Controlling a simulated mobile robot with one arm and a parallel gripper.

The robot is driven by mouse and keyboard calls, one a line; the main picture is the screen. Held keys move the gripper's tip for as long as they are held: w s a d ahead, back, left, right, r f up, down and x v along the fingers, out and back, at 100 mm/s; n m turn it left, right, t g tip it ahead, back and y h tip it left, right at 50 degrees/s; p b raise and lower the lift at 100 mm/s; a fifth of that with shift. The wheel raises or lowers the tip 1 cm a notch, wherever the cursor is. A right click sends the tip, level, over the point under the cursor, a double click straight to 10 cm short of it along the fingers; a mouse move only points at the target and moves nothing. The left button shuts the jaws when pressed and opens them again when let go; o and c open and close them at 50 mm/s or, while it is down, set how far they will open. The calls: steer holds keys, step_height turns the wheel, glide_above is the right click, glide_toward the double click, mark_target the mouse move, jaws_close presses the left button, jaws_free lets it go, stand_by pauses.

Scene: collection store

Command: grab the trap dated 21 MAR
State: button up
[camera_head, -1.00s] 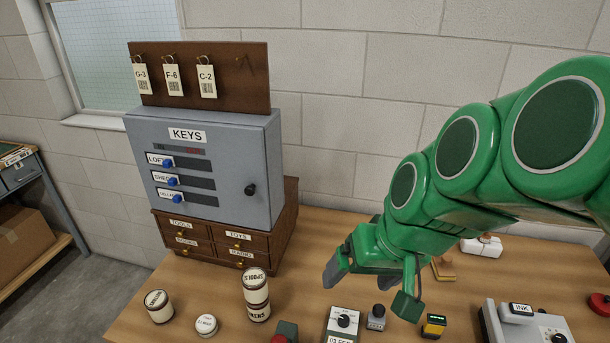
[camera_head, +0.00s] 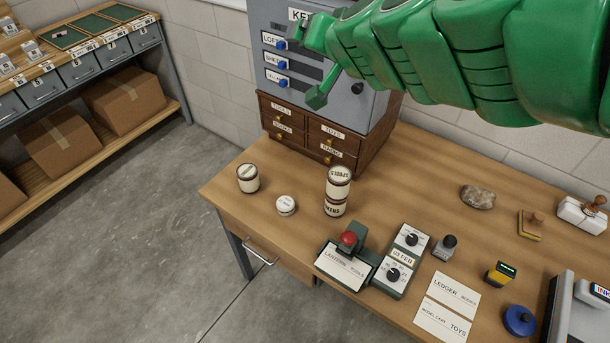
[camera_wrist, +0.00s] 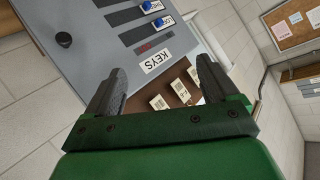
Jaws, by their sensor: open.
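No trap with a readable 21 MAR date shows in either view. Small grey-white items (camera_head: 32,50) sit on the shelf unit at the upper left of the head view; their print is too small to read, and I cannot tell whether they are traps. My gripper (camera_head: 308,68) is in front of the grey key cabinet, high above the desk. In the wrist view my gripper (camera_wrist: 162,70) has its two fingers spread apart with nothing between them; the KEYS label and hanging key tags show beyond.
The key cabinet (camera_head: 272,70) stands on a wooden drawer chest (camera_head: 320,143). The shelf unit (camera_head: 172,85) carries cardboard boxes below. Grey floor (camera_head: 140,250) between is clear.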

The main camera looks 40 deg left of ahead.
steer(key=s+a+f+m+t+h, duration=0.2)
steer(key=a+f+t, duration=0.1)
steer(key=a, duration=0.5)
steer(key=s+d+f+m+t+h, duration=0.1)
steer(key=s+d+f+t+h, duration=0.1)
steer(key=s+f+h, duration=0.7)
steer(key=y, duration=0.3)
glide_toward(285, 203)
steer(key=shift+w+a+f, duration=0.25)
steer(key=shift+w+f, duration=0.05)
steer(key=shift+w, duration=0.2)
steer(key=shift+w+a+f, duration=0.25)
steer(key=shift+w+a, duration=0.05)
steer(key=shift+w, duration=0.2)
steer(key=shift+w+f, duration=0.15)
steer(key=shift+f, duration=0.1)
steer(key=shift+d+x, duration=0.1)
steer(key=shift+x, duration=1.75)
steer(key=shift+d+x, duration=0.15)
steer(key=shift+x, duration=1.65)
steer(key=shift+w+r, duration=0.1)
